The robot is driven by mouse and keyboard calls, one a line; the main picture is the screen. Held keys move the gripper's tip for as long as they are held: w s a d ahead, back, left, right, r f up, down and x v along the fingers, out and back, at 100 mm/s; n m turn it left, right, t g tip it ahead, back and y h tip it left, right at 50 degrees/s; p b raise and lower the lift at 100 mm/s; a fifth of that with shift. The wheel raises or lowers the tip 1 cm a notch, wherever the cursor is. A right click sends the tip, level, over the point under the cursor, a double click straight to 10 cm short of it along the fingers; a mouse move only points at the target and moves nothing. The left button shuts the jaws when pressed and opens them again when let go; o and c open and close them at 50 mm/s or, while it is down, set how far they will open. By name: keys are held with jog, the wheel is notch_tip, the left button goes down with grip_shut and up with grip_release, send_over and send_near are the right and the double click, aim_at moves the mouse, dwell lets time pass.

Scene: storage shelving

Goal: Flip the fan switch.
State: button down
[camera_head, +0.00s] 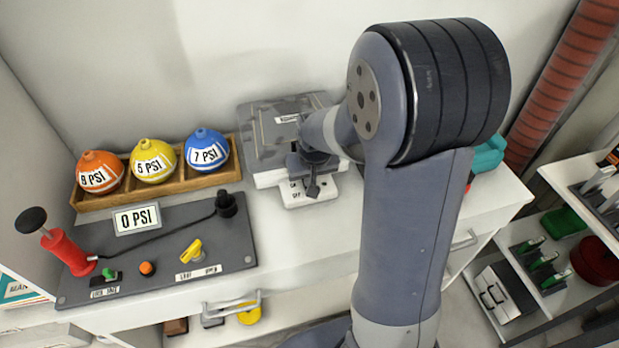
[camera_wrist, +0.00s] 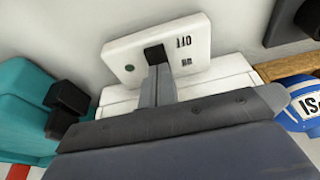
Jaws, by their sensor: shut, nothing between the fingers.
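The fan switch is a white plate (camera_head: 318,201) with ON and OFF markings, at the front of a grey, clear-topped box (camera_head: 262,125) in the head view. In the wrist view the plate (camera_wrist: 195,22) is upside down at top centre. My gripper (camera_head: 312,188) is shut and empty, its dark tips over the plate beside the markings. In the wrist view the tips (camera_wrist: 155,54) lie in front of the plate's middle. The switch lever is not clearly visible, and I cannot tell whether the tips touch it.
A wooden rack (camera_head: 128,194) with orange, yellow and blue balls stands to the left. A dark pump panel (camera_head: 170,240) lies in front of it. A teal object (camera_head: 489,152) sits to the right, behind my arm. Bare counter (camera_head: 300,240) lies in front of the switch.

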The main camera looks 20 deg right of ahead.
jog(key=p+v, duration=0.2)
jog(key=v, duration=1.1)
jog(key=shift+f, duration=0.1)
jog(key=b, duration=0.2)
jog(key=w+b, duration=0.1)
jog(key=b, duration=0.2)
jog(key=shift+w+d+r+t, duration=0.1)
jog(key=shift+w+r+t, duration=0.05)
jog(key=shift+r+t, duration=0.15)
jog(key=shift+f, duration=0.1)
jog(key=x, duration=0.4)
jog(key=b+x, duration=0.1)
jog(key=x, duration=0.8)
jog(key=shift+s+f+b, duration=0.25)
jog(key=shift+f+b, duration=0.15)
jog(key=shift+f, duration=0.1)
